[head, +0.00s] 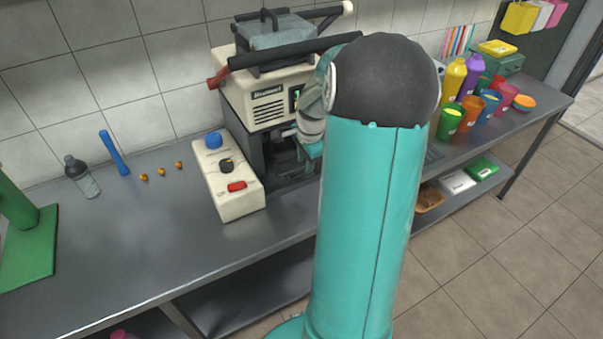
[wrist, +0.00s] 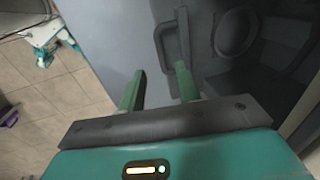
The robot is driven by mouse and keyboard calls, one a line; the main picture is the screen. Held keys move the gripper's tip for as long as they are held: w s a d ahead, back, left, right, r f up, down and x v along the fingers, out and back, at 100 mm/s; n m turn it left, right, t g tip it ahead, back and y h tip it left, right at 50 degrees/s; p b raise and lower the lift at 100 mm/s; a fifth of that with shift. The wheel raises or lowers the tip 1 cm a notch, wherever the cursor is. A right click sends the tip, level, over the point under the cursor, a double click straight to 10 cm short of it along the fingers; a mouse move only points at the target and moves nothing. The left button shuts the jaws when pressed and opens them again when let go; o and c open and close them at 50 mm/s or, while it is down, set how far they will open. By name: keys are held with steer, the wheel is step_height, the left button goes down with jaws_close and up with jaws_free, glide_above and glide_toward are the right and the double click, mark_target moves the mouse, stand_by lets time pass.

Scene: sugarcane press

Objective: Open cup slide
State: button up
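The sugarcane press (head: 268,98) stands on the metal counter, with a dark lower bay partly hidden by my arm. In the wrist view, a dark looped handle (wrist: 160,45) stands on a grey panel. A round recess (wrist: 235,32), perhaps the cup place of the slide, lies to its right. My gripper (wrist: 160,74) is open, its two green fingers apart and empty. The handle appears just beyond and between the fingers, close to the right one; I cannot tell whether they touch. In the head view, my gripper is mostly hidden behind my arm at the press's front.
A control box (head: 230,178) with blue, black and red controls stands left of the bay. A bottle (head: 82,177) and a blue stick (head: 114,153) are farther left. Colored cups (head: 470,112) stand right.

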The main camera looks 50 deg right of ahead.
mark_target(302, 179)
steer(key=f, duration=0.3)
steer(key=w+f, duration=0.1)
steer(key=f, duration=0.2)
steer(key=shift+w+d+f, duration=0.1)
steer(key=shift+w+f, duration=0.1)
jaws_close()
